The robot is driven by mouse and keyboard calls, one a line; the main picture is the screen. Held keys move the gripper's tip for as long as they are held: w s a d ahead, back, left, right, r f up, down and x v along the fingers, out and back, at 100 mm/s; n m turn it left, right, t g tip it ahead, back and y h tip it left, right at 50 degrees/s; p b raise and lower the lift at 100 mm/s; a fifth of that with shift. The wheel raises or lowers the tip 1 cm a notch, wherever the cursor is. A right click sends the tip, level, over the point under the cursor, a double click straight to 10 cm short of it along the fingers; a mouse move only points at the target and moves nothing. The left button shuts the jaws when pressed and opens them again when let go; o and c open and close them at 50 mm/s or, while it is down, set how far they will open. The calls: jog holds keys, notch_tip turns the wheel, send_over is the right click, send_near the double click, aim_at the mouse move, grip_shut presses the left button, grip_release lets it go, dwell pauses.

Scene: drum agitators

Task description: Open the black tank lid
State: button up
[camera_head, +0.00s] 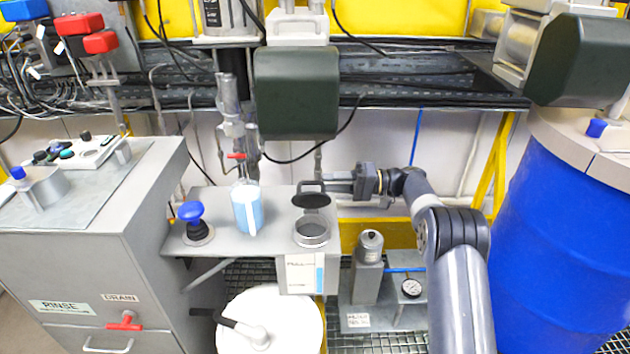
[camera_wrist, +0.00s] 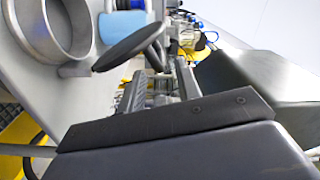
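The black tank lid (camera_head: 311,201) is a dark disc with a loop at its back, raised behind and above the round metal tank opening (camera_head: 311,232). In the wrist view the lid (camera_wrist: 128,46) is seen nearly edge-on, tilted away from the opening's rim (camera_wrist: 78,50). My gripper (camera_head: 330,182) is just right of the lid's back side in the head view. In the wrist view its two fingers (camera_wrist: 160,75) stand apart with a gap between them, close beside the lid. I see nothing held. Whether a finger touches the lid is unclear.
A blue-and-white jug (camera_head: 246,208) and a blue knob (camera_head: 191,211) are left of the opening. A dark green motor box (camera_head: 297,92) hangs above. A metal canister (camera_head: 369,247) and gauge (camera_head: 411,288) stand below my arm. A blue drum (camera_head: 560,245) is at right.

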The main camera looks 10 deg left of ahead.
aim_at(313, 183)
jog(key=x, duration=0.5)
jog(key=shift+a+p, duration=0.1)
jog(key=shift+p, duration=0.3)
grip_shut()
